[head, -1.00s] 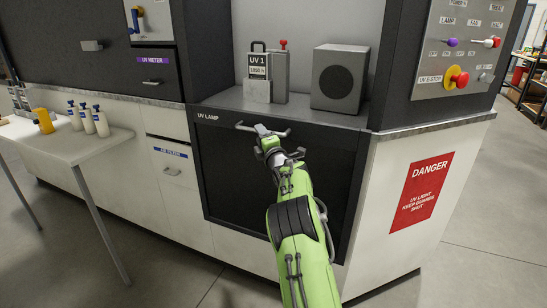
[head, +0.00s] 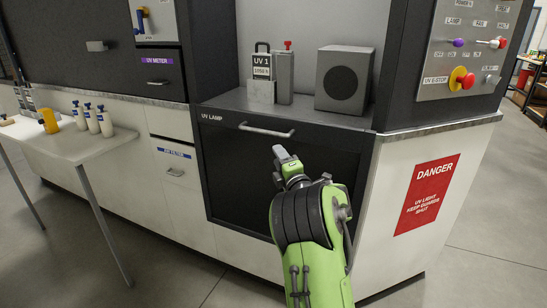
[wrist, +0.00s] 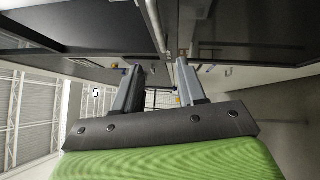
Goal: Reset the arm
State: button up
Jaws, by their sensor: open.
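My green arm (head: 305,235) reaches up from the bottom of the head view, in front of the black UV LAMP panel (head: 222,165). Its far end stands below and in front of the panel's grey bar handle (head: 266,131), apart from it in that view. In the wrist view my gripper (wrist: 158,75) shows two grey fingers with a gap between them, open and empty. In the head view the fingers are mostly hidden behind the arm's end. A metal bar (wrist: 153,25) runs past above the fingers in the wrist view.
The UV 1 unit (head: 262,72) and a grey box with a round dark face (head: 343,80) stand on the ledge above the panel. A white table (head: 80,146) with bottles stands at left. A red DANGER sign (head: 427,194) is on the right cabinet side.

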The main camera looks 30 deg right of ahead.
jog(key=s+a+r+m+g+y, duration=0.2)
jog(key=s+a+m+g+y, duration=0.2)
jog(key=s+a+m+g, duration=0.85)
jog(key=s+a+f+m, duration=0.2)
jog(key=s+a, duration=0.1)
jog(key=s, duration=0.6)
jog(key=s+a+f+m+h, duration=0.1)
jog(key=s+a+f, duration=0.15)
jog(key=s, duration=0.55)
jog(key=s+a+f+m, duration=0.2)
jog(key=s+a, duration=0.1)
jog(key=s, duration=0.6)
notch_tip(320, 180, up, 17)
jog(key=s+g+p, duration=0.1)
jog(key=p, duration=1.6)
jog(key=shift+s+m+h+p, duration=0.3)
jog(key=shift+s+m, duration=0.05)
